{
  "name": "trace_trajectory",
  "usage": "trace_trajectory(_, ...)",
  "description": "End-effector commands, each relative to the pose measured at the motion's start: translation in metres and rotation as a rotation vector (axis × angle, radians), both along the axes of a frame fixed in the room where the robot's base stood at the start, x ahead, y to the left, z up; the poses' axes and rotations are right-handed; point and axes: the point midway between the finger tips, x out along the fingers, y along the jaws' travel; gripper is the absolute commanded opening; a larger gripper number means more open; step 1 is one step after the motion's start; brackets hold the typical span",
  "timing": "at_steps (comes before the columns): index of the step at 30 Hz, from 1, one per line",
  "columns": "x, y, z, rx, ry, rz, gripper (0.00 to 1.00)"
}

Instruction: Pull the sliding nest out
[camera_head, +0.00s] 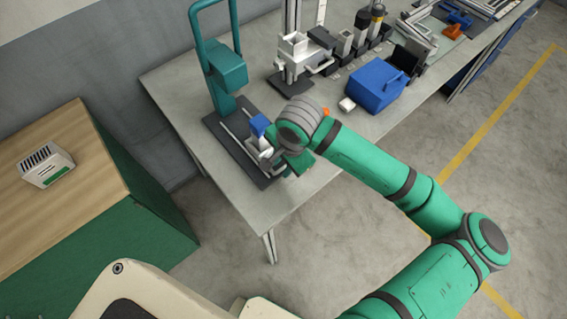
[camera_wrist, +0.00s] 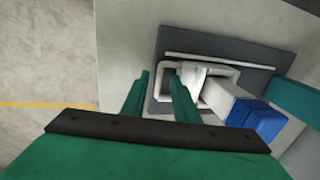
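The sliding nest, a pale block with a blue part, sits on a dark base plate (camera_head: 222,134) under a green press frame (camera_head: 228,68) at the near end of the table. In the wrist view the nest (camera_wrist: 215,95) carries a white loop handle (camera_wrist: 208,65) on its left side, and its blue end (camera_wrist: 258,120) points to the lower right. My gripper (camera_wrist: 158,76) is open. Its two green fingers stand either side of the loop's left bar, with a gap between them. Contact with the bar cannot be told. In the head view my wrist largely hides the fingers.
Further along the table (camera_head: 292,200) stand a blue box (camera_head: 375,86), a small white piece (camera_head: 346,104) and a white-topped device (camera_head: 293,52). A wooden-topped cabinet (camera_head: 50,195) with a vented box (camera_head: 46,164) is at left. The floor before the table is clear.

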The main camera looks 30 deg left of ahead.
Motion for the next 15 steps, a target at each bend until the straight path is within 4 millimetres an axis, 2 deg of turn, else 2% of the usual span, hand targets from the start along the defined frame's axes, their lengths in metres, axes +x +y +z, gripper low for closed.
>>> trace_trajectory(5,0.002,-0.001,0.003,0.0,-0.004,-0.003,0.27)
trace_trajectory(8,0.002,-0.003,0.011,-0.001,-0.005,-0.003,0.27)
trace_trajectory(15,-0.001,-0.011,0.052,-0.002,-0.007,-0.003,0.27)
